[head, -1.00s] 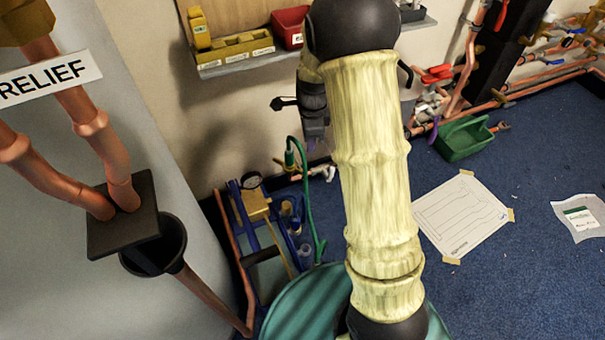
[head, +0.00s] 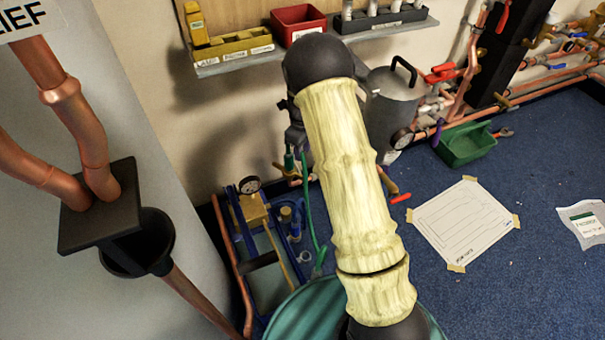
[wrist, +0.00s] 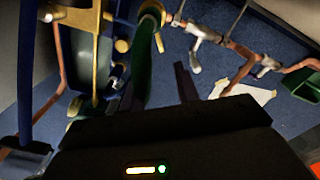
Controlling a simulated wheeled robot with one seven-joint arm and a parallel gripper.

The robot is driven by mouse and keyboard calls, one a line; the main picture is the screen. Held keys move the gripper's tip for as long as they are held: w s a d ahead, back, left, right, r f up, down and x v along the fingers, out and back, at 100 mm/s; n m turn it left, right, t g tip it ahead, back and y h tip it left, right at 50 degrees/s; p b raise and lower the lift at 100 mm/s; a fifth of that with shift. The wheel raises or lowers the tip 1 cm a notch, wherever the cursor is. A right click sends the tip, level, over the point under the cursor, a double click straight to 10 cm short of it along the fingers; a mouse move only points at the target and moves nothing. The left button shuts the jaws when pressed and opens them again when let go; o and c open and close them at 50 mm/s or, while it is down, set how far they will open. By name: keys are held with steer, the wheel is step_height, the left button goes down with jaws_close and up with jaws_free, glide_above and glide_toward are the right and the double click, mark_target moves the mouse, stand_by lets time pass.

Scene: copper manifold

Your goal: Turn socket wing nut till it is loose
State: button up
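I cannot make out the socket wing nut for certain. A brass fitting (head: 284,171) sits by the top of a green hose (head: 308,205) near the wall, behind my arm. In the wrist view the green hose (wrist: 146,62) rises to a round brass coupling (wrist: 152,13) at the top. In the head view the fingers are hidden or too small to tell.
A blue-framed pump with a gauge (head: 249,185) stands left of the hose. A grey pot (head: 392,100) and copper pipes (head: 545,85) are at the right. A shelf (head: 235,65) is above. A green bin (head: 465,145) and taped paper (head: 462,225) lie on open blue carpet.

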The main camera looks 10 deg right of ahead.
mark_target(303, 176)
step_height(303, 176, down, 12)
steer(key=b, duration=0.7)
steer(key=shift+s+r, duration=0.1)
steer(key=shift+c, duration=0.4)
jaws_close()
